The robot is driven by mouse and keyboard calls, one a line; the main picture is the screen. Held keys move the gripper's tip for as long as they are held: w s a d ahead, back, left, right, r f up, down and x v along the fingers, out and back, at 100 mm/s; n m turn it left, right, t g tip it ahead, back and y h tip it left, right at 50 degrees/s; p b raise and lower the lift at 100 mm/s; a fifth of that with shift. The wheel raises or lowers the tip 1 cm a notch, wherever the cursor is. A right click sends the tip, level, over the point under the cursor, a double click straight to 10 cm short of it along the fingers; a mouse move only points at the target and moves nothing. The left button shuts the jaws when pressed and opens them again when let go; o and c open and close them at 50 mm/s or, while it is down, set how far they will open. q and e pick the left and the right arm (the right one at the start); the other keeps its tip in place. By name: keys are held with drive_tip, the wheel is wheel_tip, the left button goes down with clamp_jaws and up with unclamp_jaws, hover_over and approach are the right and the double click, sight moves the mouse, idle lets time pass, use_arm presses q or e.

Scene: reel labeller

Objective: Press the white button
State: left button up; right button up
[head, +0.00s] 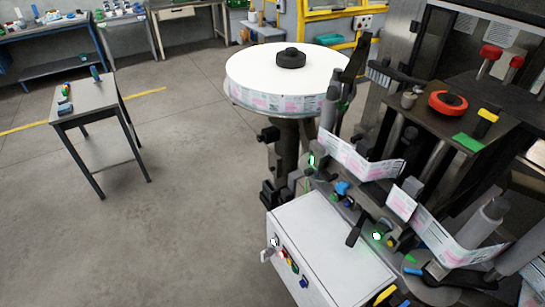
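A light-grey control box (330,250) stands at the lower middle, below the labelling machine. A row of small controls runs along its left-facing panel. A small white button (274,241) appears to be at the upper end of this row. Next to it a small pale grey part (267,254) sticks out. Further down the row are small red, yellow and blue controls (291,265). They are too small to tell whether any is pressed. Neither of my grippers shows in the head view.
A large white reel (275,78) with a black hub stands behind the box. The labeller (440,150), with rollers and a printed label strip (355,160), fills the right. A small grey table (88,98) stands at the left. The floor between is clear.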

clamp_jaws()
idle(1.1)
